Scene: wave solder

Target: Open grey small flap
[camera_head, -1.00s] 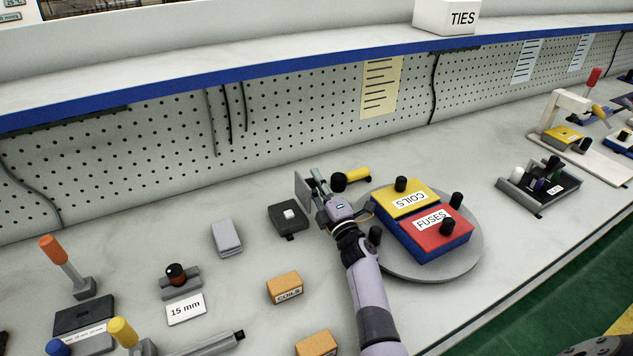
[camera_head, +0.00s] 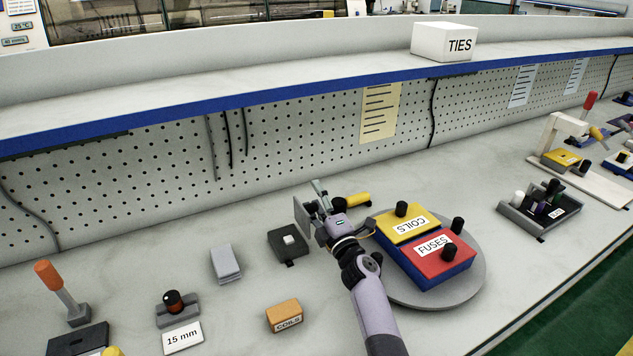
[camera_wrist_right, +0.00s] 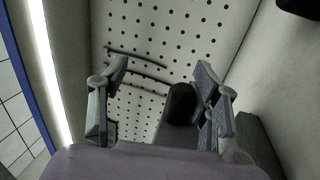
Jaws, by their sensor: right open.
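A small thin grey upright plate (camera_head: 302,214), which looks like the grey flap, stands left of my right gripper (camera_head: 321,192) in the head view. The gripper overlaps its right edge; I cannot tell whether they touch. In the right wrist view my right gripper (camera_wrist_right: 160,95) has its two fingers apart with nothing held between them. A dark grey surface (camera_wrist_right: 257,145) shows beside the right-hand finger; I cannot tell if it is the plate. The plate's lower part is partly hidden by the gripper. My left gripper is out of view.
A yellow-handled tool (camera_head: 352,199) lies close behind the right gripper. A round turntable (camera_head: 465,290) with yellow and red boxes is to the right. A dark box with a white button (camera_head: 289,240) and a grey block (camera_head: 226,264) are to the left. The pegboard (camera_head: 270,140) stands behind.

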